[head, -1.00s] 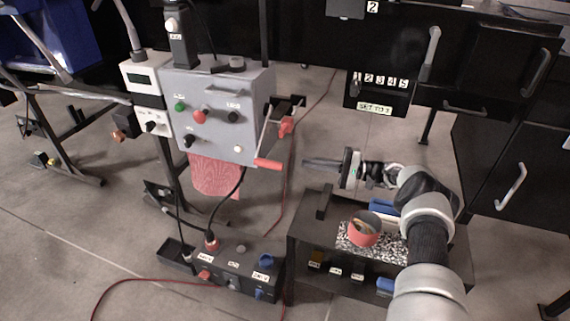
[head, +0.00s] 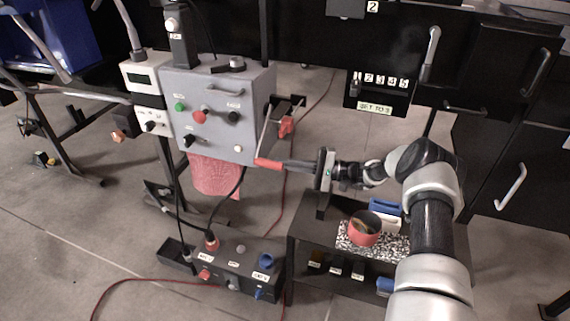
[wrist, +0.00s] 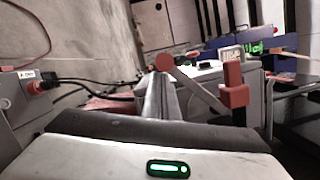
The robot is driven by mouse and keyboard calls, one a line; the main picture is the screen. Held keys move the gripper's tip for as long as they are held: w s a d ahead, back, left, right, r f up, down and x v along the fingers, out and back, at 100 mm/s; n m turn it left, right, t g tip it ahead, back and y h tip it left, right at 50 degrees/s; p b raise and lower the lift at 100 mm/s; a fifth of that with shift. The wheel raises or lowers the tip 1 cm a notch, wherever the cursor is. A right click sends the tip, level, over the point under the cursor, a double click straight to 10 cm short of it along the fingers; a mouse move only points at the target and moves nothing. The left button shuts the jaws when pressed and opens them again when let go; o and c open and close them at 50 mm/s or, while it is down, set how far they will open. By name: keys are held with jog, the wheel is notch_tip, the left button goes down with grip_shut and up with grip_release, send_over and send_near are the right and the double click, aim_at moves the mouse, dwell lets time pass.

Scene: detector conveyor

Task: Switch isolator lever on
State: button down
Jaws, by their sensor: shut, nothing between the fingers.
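The isolator lever is a thin metal bar with a red grip (head: 268,163), on the right side of the grey control box (head: 215,120). The bar slants down, with the grip at its low end. My gripper (head: 288,165) is shut and empty, its fingertips pointing left at the right end of the grip. They look very close to it; I cannot tell if they touch. In the wrist view the grip's round red end (wrist: 165,61) shows just beyond the shut fingers (wrist: 160,92), with the bar running right and down.
A red block (head: 287,126) sits beside the lever bar; it also shows in the wrist view (wrist: 235,88). A low black shelf with a red cup (head: 364,228) stands below my arm. A black socket box (head: 236,268) and red cables lie on the floor.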

jog(key=s+r+m+t+p, duration=0.1)
jog(key=r+m+t+p, duration=0.1)
jog(key=r+m+p, duration=0.6)
jog(key=s+a+r+m+t+p, duration=0.1)
jog(key=s+r+m+t+p, duration=0.1)
jog(key=r+m+p, duration=0.6)
jog(key=shift+a+r+m+t, duration=0.2)
jog(key=shift+r+m+t, duration=0.7)
jog(key=shift+r, duration=1.05)
